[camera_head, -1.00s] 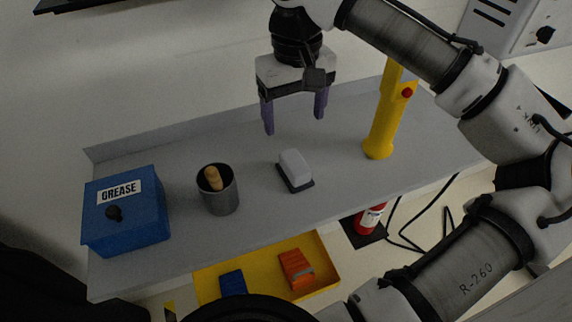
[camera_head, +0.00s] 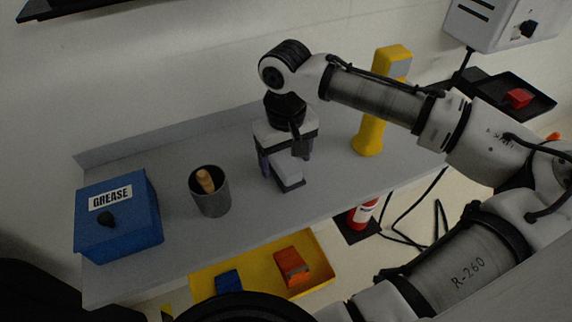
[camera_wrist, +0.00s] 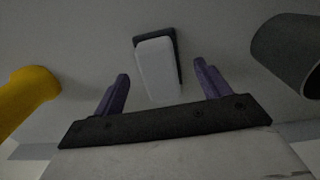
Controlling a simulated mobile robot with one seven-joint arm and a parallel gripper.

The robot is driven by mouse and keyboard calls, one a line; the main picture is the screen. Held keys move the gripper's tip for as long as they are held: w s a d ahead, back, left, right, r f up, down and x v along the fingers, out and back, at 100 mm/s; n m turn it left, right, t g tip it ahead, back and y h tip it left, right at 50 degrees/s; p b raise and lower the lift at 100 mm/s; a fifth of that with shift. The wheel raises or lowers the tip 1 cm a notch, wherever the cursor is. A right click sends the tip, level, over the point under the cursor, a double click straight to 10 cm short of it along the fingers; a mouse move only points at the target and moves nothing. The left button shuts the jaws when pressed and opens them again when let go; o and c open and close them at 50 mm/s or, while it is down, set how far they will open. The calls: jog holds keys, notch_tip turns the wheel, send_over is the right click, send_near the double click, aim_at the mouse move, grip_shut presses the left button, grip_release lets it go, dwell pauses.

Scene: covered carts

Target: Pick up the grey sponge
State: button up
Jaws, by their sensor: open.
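The grey sponge (camera_head: 289,174), a light grey block with a dark layer under it, lies on the grey cart top (camera_head: 240,222). My gripper (camera_head: 285,168) is lowered over it, with its purple fingers apart and the hand hiding part of the block. In the wrist view the sponge (camera_wrist: 157,68) shows between and beyond the two open fingers of my gripper (camera_wrist: 160,72), with a gap on each side. Neither finger is seen touching it.
A dark grey cup (camera_head: 211,194) with a wooden-handled item stands left of the sponge, and a blue GREASE box (camera_head: 122,222) further left. A yellow upright tool (camera_head: 369,136) stands to the right. A yellow tray (camera_head: 318,277) with several items sits below.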

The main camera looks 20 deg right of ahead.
aim_at(286, 161)
jog(key=shift+f, duration=1.1)
jog(key=c, duration=1.1)
notch_tip(286, 161, up, 20)
jog(key=shift+r+b, duration=0.1)
jog(key=shift+b, duration=0.7)
jog(key=o, duration=0.4)
jog(key=shift+c, duration=1.3)
